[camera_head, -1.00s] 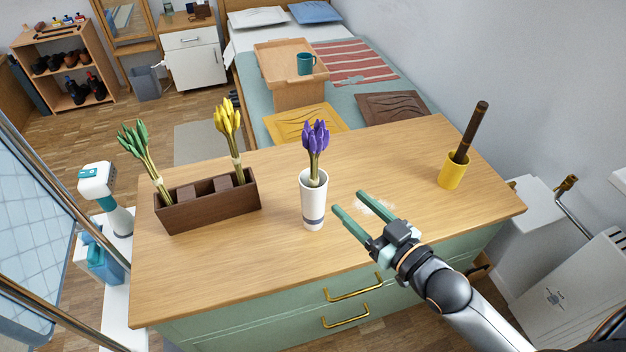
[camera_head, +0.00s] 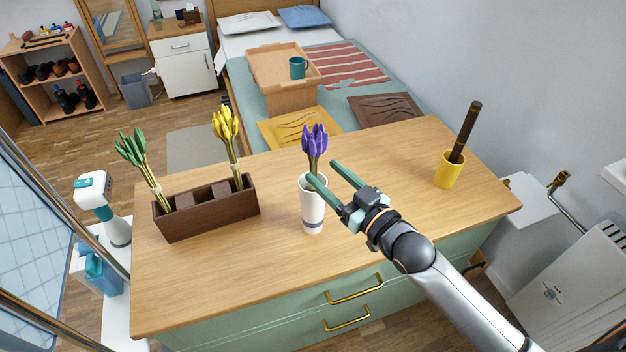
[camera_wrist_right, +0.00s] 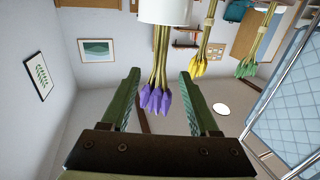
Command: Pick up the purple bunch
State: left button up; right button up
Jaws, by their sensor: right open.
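The purple bunch (camera_head: 315,143) stands upright in a white vase (camera_head: 313,212) with a dark band, on the wooden counter top. My right gripper (camera_head: 322,171) is open, with its fingers pointing at the bunch just above the vase rim. One finger overlaps the vase rim in the head view. In the right wrist view, the purple bunch (camera_wrist_right: 155,98) shows between the two open fingers (camera_wrist_right: 160,90), with its stems running up to the white vase (camera_wrist_right: 165,10). I cannot tell whether a finger touches it. My left gripper is not in view.
A brown box (camera_head: 207,213) to the left holds a green bunch (camera_head: 133,148) and a yellow bunch (camera_head: 226,124). A yellow cup (camera_head: 449,172) with a dark stick stands at the right. The counter (camera_head: 400,170) between vase and cup is mostly clear.

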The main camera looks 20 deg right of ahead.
aim_at(316, 166)
jog(key=shift+x, duration=2.55)
jog(key=shift+f, duration=0.1)
grip_shut()
